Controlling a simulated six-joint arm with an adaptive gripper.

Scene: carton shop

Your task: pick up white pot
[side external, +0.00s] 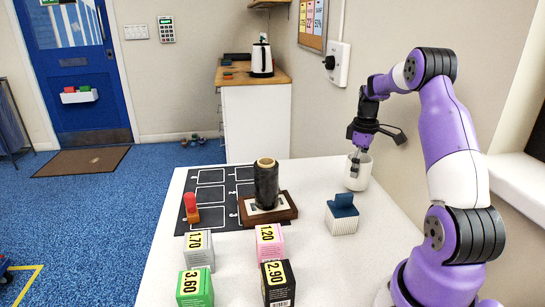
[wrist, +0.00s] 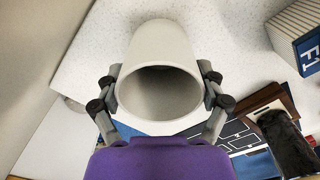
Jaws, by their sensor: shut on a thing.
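The white pot (side external: 357,178) is at the back right of the white table. In the wrist view the white pot (wrist: 160,42) fills the upper middle, its open mouth facing the camera and its inside looking empty. My gripper (side external: 357,160) reaches down to the pot from above. In the wrist view my gripper (wrist: 161,84) has one finger on each side of the pot's outer wall, near the rim, and is shut on it. I cannot tell whether the pot's base touches the table.
A ribbed box with a blue top (side external: 342,215) stands in front of the pot. A black roll (side external: 266,184) stands on a brown wooden base left of it. Several priced cartons (side external: 270,243) line the table's front. A black marked mat (side external: 211,190) lies at left.

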